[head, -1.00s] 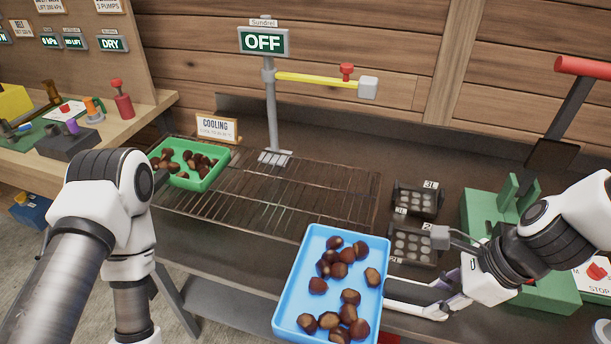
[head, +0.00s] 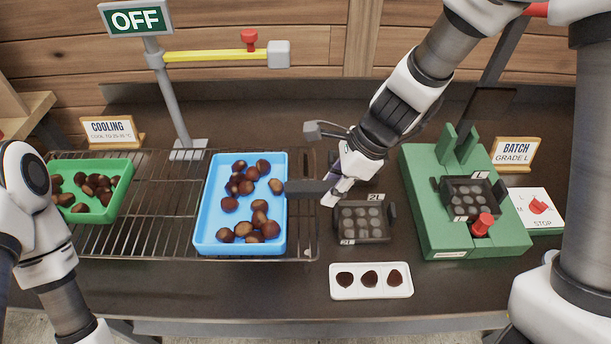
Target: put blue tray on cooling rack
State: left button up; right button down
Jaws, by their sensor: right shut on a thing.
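The blue tray (head: 211,212) holds several chestnuts and is over the right part of the wire cooling rack (head: 150,215) in the head view. It looks level; I cannot tell whether its underside touches the wires. My right gripper (head: 292,188) is shut on the tray's right edge, reaching in from the right. My left arm is at the left edge, and its gripper is out of the picture. A green tray (head: 122,192) with chestnuts sits on the left end of the rack.
A sign (head: 110,131) reading COOLING stands behind the rack. A post with an OFF sign (head: 135,18) and yellow lever rises behind it. Right of the rack are a dark mould (head: 362,238), a white dish (head: 371,293) with three brown pieces, and a green press (head: 440,225).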

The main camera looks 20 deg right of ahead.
jog(key=w, duration=0.2)
jog(key=w+a+p, duration=0.1)
jog(key=w, duration=0.1)
jog(key=w+a, duration=0.1)
jog(key=w, duration=0.1)
jog(key=f, duration=0.4)
jog(key=shift+w+a, duration=0.15)
jog(key=shift+w, duration=0.2)
jog(key=shift+s, duration=0.1)
jog(key=c, duration=0.9)
grip_release()
jog(key=shift+r, duration=0.1)
